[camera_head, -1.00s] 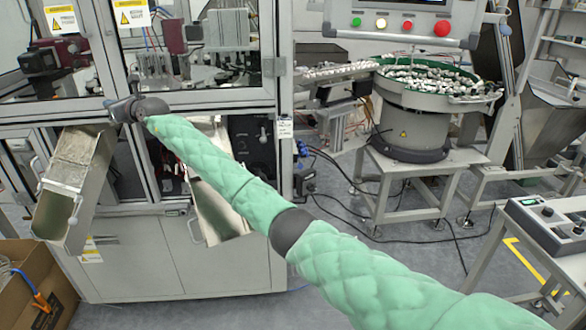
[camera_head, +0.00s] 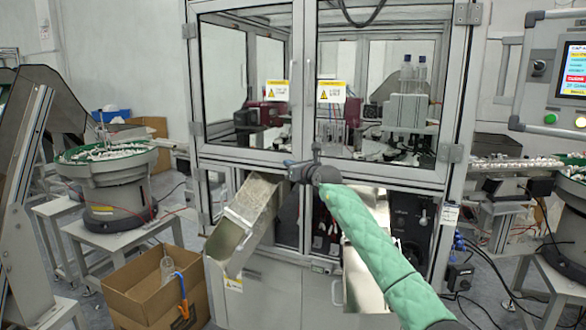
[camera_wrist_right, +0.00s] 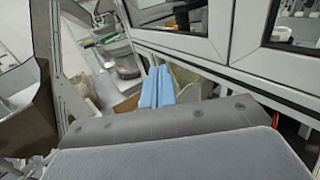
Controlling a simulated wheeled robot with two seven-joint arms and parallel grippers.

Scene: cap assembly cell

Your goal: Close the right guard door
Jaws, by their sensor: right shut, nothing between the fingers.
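The right guard door (camera_head: 385,165) is a grey-framed clear panel with a yellow warning label, hinged at its right side. Its lower edge runs nearly in line with the left guard door (camera_head: 240,152), and no clear gap shows between them. My right gripper (camera_head: 291,170) is in front of the lower meeting corner of the doors. Its light blue fingers (camera_wrist_right: 155,86) lie together, empty, in the right wrist view, below the door frame. Whether they touch the door I cannot tell. My left gripper is out of view.
Below the doors, a metal chute (camera_head: 240,220) sticks out to the left and a second metal chute (camera_head: 360,265) lies behind my right arm. An open cardboard box (camera_head: 150,290) stands at lower left. A bowl feeder (camera_head: 105,185) stands further left.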

